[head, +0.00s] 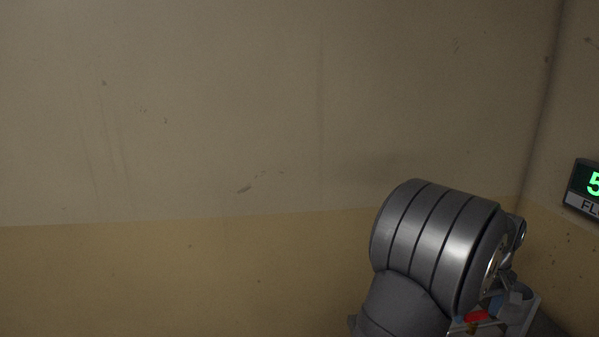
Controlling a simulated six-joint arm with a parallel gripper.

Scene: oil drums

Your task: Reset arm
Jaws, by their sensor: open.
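A part of my own arm (435,245), a silver cylinder with dark bands above a grey link, fills the lower right of the head view. It covers most of what lies behind it. I cannot make out the fingers of my gripper there. No oil drum can be made out clearly.
Small red (477,316) and blue-grey parts show behind my arm at the bottom right, too covered to name. A plain wall (200,120), beige above and yellow below, fills the rest. A sign with a green 5 (592,184) hangs at the right edge.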

